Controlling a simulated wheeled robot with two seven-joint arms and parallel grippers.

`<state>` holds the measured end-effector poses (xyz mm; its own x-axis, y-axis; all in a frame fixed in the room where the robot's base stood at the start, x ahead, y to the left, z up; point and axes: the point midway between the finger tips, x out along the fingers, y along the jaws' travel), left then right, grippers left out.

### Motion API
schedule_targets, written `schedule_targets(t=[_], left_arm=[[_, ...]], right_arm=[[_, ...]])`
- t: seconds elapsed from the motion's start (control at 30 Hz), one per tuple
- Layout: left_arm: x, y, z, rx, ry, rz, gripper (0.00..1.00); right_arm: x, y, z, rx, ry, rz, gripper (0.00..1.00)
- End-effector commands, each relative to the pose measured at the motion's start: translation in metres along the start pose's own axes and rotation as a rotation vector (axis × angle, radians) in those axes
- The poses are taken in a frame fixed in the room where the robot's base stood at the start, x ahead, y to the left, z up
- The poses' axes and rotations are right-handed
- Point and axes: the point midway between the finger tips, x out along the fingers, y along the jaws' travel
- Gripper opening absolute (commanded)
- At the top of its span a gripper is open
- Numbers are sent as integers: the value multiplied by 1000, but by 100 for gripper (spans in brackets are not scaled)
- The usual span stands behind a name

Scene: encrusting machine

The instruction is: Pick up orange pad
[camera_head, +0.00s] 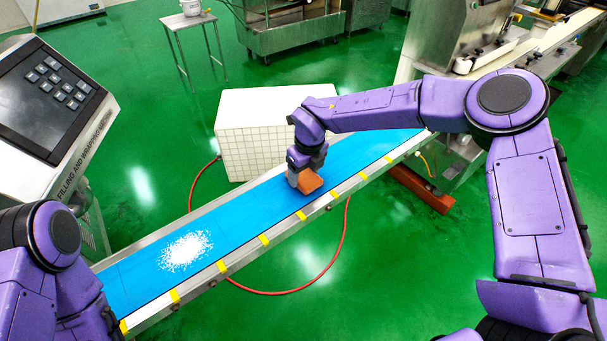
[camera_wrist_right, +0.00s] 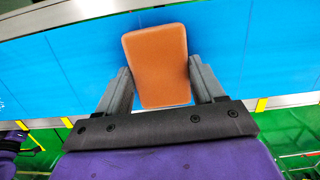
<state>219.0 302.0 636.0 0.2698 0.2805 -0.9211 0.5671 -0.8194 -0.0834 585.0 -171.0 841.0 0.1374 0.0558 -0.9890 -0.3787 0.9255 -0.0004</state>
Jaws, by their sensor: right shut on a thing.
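The orange pad (camera_head: 310,182) is a small rounded rectangular block over the middle of the blue conveyor belt (camera_head: 262,205) in the head view. My right gripper (camera_head: 298,178) is shut on it. In the right wrist view the orange pad (camera_wrist_right: 157,65) stands between the two grey fingers of my right gripper (camera_wrist_right: 161,85), with one finger on each side. I cannot tell whether the pad touches the belt. My left arm (camera_head: 45,260) shows at the lower left, but its gripper is out of view.
White powder (camera_head: 186,250) lies on the near left part of the belt. A white tiled box (camera_head: 252,125) stands behind the belt. A control panel (camera_head: 50,95) is at the left. A red hose (camera_head: 335,245) lies on the green floor.

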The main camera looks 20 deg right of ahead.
Motion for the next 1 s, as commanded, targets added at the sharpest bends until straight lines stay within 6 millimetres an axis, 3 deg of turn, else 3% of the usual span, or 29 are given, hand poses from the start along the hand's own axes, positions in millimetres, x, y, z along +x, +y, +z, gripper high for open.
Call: schedule_targets(t=[0.2,0.43,0.7,1.0], left_arm=[[4,0,2,0,0,0,64],[19,2,8,0,0,0,64],[34,3,14,0,0,0,64],[35,3,14,0,0,0,64]], right_arm=[[-31,1,5,0,-5,1,39],[-94,44,-18,-5,-7,-1,39],[-128,98,-55,-3,-3,-1,39],[-139,113,-64,0,-1,0,39]])
